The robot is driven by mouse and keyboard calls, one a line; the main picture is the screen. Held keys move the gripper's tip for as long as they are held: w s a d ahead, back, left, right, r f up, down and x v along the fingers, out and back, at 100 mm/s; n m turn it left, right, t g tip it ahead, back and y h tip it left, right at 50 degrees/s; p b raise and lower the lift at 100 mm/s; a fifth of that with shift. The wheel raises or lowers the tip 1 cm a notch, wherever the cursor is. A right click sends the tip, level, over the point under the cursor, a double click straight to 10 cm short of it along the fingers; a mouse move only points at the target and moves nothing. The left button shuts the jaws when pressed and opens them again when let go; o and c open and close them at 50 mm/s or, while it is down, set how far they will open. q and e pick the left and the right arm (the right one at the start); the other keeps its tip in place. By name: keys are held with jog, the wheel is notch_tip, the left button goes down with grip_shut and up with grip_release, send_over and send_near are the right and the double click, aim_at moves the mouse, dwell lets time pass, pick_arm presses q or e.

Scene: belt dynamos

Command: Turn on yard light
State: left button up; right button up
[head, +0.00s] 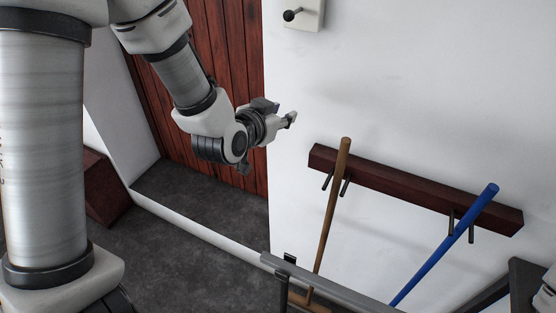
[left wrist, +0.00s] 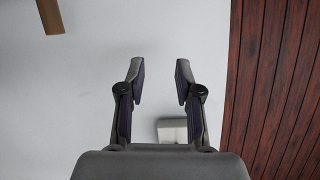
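A pale switch plate with a dark round-ended lever (head: 291,15) is on the white wall at the top of the head view. A pale block (left wrist: 172,130), apparently the same plate, shows low in the left wrist view, partly hidden by the gripper; its lever cannot be made out there. My left gripper (head: 290,119) is in front of the wall, below the switch in the picture and apart from it. In the left wrist view its two fingers (left wrist: 160,82) are spread with nothing between them. My right gripper is not in view.
A red-brown plank door (head: 225,60) is left of the wall. A dark wooden rack (head: 405,187) on the wall holds a brown-handled tool (head: 333,205) and a blue pole (head: 445,245). A grey rail (head: 330,283) crosses the bottom. The wall between switch and rack is clear.

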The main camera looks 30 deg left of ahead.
pick_arm(q)
notch_tip(320, 180, down, 11)
jog(key=s+g+b, duration=0.1)
jog(key=g, duration=0.1)
jog(key=shift+s+d+g+b, duration=0.3)
jog(key=shift+s+d+b, duration=0.05)
jog(key=shift+o, duration=1.2)
